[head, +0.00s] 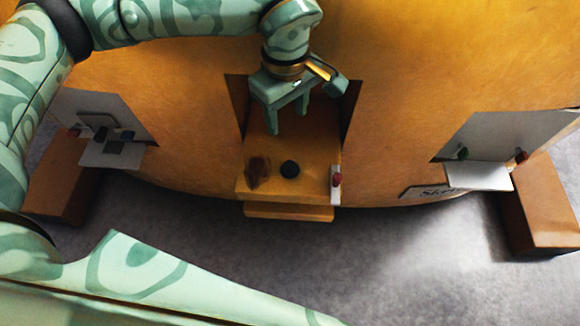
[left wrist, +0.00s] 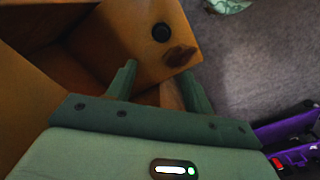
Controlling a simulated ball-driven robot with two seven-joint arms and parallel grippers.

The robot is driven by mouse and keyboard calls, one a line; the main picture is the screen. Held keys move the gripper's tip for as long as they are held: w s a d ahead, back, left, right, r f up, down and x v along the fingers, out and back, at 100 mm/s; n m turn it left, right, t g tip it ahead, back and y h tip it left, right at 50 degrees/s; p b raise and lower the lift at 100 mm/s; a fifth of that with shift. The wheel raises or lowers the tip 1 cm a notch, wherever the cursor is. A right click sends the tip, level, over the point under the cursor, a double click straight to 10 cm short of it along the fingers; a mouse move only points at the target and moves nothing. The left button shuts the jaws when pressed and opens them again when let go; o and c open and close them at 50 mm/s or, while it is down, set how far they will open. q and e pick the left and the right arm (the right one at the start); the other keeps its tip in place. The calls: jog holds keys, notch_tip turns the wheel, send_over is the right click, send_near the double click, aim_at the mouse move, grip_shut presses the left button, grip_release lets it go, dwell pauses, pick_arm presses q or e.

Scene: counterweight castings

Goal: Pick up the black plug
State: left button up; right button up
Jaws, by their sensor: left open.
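The black plug (head: 290,168) is a small dark round piece on the orange wooden ledge (head: 308,182) in the middle of the head view. In the left wrist view the plug (left wrist: 161,32) sits beyond my fingertips, near the upper middle. My left gripper (head: 288,127) points down over the back of the ledge, inside the recess. It is open, with nothing between its fingers. In the head view it appears behind the plug and apart from it. Both fingers (left wrist: 158,70) also show in the left wrist view. My right gripper is not in view.
A dark brown patch (head: 258,170) lies left of the plug. A white plate with a red knob (head: 336,181) stands at the ledge's right edge. Recess walls flank my gripper. Grey panels with small knobs stand at left (head: 100,112) and right (head: 490,135).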

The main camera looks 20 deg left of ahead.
pick_arm(q)
jog(key=b, duration=0.4)
send_over(290, 165)
jog(key=f, duration=1)
jog(key=shift+w+a+f, duration=0.25)
jog(key=shift+a+f, duration=0.05)
jog(key=shift+a, duration=0.05)
jog(key=shift+s+f, duration=0.1)
jog(key=shift+f, duration=0.45)
jog(key=f, duration=0.1)
jog(key=f+b, duration=0.2)
jog(key=shift+s+d, duration=0.25)
jog(key=shift+d, duration=0.15)
jog(key=shift+w+f+b, duration=0.1)
jog(key=shift+f+b, duration=0.25)
jog(key=shift+f, duration=0.4)
jog(key=shift+r, duration=0.1)
jog(key=shift+c, duration=0.6)
jog(key=c, duration=0.9)
jog(key=shift+c, duration=0.2)
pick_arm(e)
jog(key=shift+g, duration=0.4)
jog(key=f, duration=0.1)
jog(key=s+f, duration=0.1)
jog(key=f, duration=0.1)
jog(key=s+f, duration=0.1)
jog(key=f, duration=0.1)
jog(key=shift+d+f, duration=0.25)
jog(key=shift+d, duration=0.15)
